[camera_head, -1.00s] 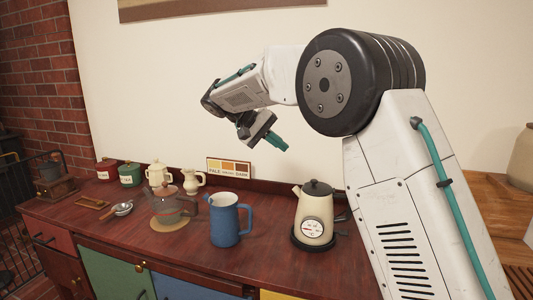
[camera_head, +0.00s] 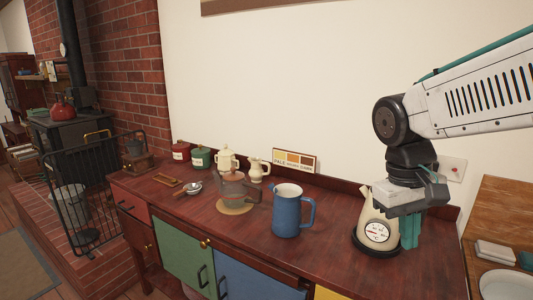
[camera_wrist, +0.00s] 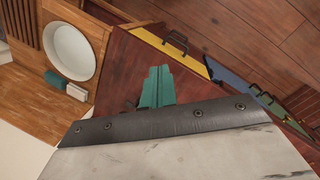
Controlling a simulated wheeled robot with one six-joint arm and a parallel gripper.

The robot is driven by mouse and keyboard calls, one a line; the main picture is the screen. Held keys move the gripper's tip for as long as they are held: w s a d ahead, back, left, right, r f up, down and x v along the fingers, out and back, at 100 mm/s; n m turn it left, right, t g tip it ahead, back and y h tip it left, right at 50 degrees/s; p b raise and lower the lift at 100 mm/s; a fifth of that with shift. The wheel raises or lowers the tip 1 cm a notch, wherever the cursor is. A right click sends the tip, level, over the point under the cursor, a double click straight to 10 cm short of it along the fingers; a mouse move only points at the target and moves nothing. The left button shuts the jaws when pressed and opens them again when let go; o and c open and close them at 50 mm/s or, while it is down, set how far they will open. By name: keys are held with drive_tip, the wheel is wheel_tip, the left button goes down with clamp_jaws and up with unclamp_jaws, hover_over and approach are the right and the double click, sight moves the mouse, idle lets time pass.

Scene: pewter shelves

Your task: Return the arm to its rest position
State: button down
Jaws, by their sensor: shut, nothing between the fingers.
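My gripper (camera_head: 410,232) points down at the right end of the dark wood counter (camera_head: 335,220), with its teal fingers together and nothing between them. In the head view it overlaps the right side of the cream kettle (camera_head: 375,232) with the dial; I cannot tell whether they touch. The fingers also show in the wrist view (camera_wrist: 157,86), with the counter's dark top below them. My arm comes in from the upper right and bends at the black joint.
A blue pitcher (camera_head: 293,212) stands left of the kettle. Further left are a glass teapot (camera_head: 232,186) on a round mat, cream jugs and canisters. A lighter wooden surface (camera_head: 492,216) with a white plate (camera_head: 507,285) lies right. A stove (camera_head: 75,135) stands far left.

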drive_tip(key=s+d+f+m+t+y, duration=0.1)
drive_tip(key=s+t+y, duration=0.1)
drive_tip(key=s, duration=1.1)
drive_tip(key=shift+s+d+f+m+t, duration=0.2)
drive_tip(key=shift+s+f+m+t, duration=0.1)
drive_tip(key=shift+s, duration=0.1)
idle(0.9)
